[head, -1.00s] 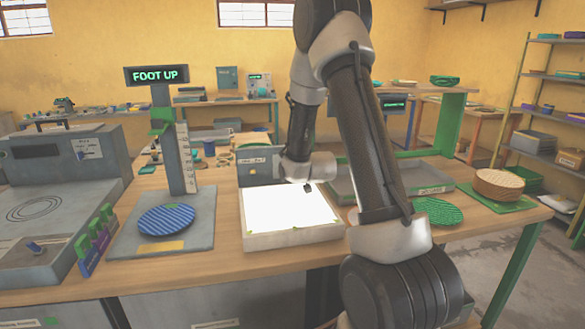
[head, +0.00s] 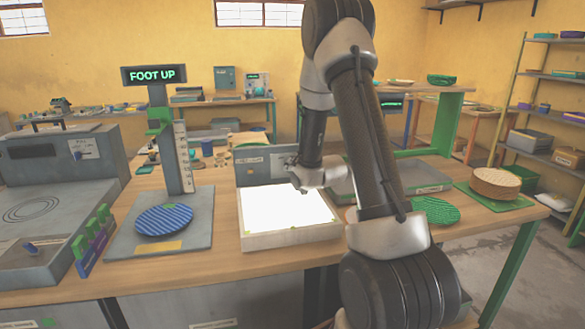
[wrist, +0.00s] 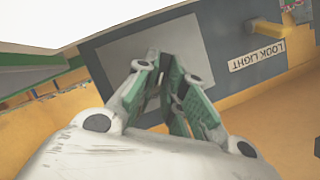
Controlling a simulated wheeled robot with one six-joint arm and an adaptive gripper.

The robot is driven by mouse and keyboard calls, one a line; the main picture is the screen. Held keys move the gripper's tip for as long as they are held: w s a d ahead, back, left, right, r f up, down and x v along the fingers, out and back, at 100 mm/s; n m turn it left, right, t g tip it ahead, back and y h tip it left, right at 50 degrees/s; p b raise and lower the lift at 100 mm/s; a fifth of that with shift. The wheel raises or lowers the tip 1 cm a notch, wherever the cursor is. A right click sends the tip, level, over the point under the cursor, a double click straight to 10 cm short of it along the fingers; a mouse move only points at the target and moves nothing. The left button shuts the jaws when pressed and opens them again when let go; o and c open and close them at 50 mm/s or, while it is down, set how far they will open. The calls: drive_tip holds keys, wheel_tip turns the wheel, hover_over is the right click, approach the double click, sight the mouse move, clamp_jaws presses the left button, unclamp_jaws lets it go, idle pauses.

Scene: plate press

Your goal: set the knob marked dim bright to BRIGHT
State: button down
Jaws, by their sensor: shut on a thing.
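A grey upright panel (head: 258,168) stands behind the bright light box (head: 290,215). It shows close up in the wrist view (wrist: 105,35), with a lighter grey plate (wrist: 135,42) and a label reading LOOK LIGHT (wrist: 257,55). My gripper (wrist: 166,62) has its fingertips together at the lighter plate. In the head view my gripper (head: 297,184) is at the panel's right part, above the light box's back edge. The knob is hidden by the fingers, and its marks and setting cannot be read. The fingers are shut on it.
A yellow switch-like piece (wrist: 268,27) sticks out beside the label. A green ribbed plate (head: 437,210) lies to the right, past my arm.

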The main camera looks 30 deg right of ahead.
drive_tip(key=c, duration=1.5)
unclamp_jaws()
drive_tip(key=v, duration=0.7)
drive_tip(key=shift+s, duration=0.25)
